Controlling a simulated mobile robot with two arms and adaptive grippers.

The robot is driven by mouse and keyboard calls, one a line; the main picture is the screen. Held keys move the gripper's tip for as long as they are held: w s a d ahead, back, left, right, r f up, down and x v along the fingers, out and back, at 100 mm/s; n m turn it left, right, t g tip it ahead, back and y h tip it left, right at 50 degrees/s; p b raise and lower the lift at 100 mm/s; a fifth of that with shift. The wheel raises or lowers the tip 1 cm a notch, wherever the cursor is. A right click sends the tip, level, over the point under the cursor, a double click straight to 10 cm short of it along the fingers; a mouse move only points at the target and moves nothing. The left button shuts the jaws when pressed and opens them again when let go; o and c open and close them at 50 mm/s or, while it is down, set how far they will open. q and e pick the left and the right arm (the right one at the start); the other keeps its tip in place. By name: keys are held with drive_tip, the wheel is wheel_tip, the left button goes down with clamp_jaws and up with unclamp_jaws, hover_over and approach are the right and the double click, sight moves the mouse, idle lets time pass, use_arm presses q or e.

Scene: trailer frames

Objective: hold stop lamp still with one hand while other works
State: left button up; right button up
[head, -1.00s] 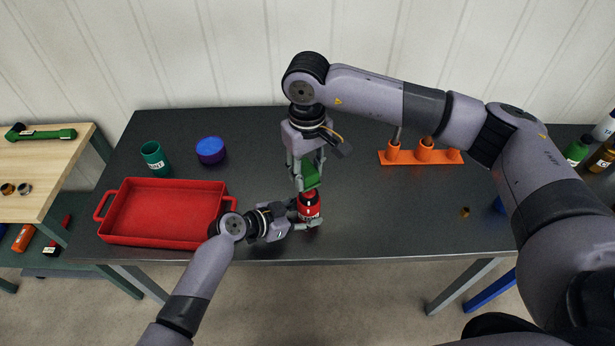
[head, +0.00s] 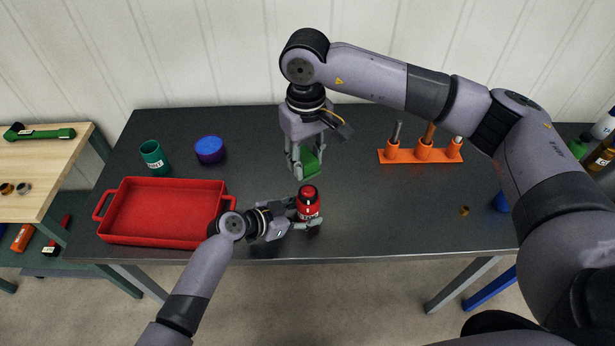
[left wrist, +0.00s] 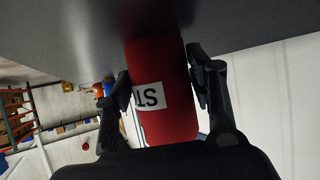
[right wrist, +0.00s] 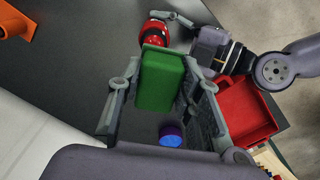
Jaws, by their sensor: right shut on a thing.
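A red tray (head: 165,238) lies to the left. A green cup (head: 153,157) and a blue round thing (head: 210,149) stand behind it. An orange holder (head: 422,155) with several upright tools is at the back right. The table right of the lamp is mostly clear.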

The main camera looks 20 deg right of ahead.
use_arm(q)
drive_tip(key=o, duration=0.4)
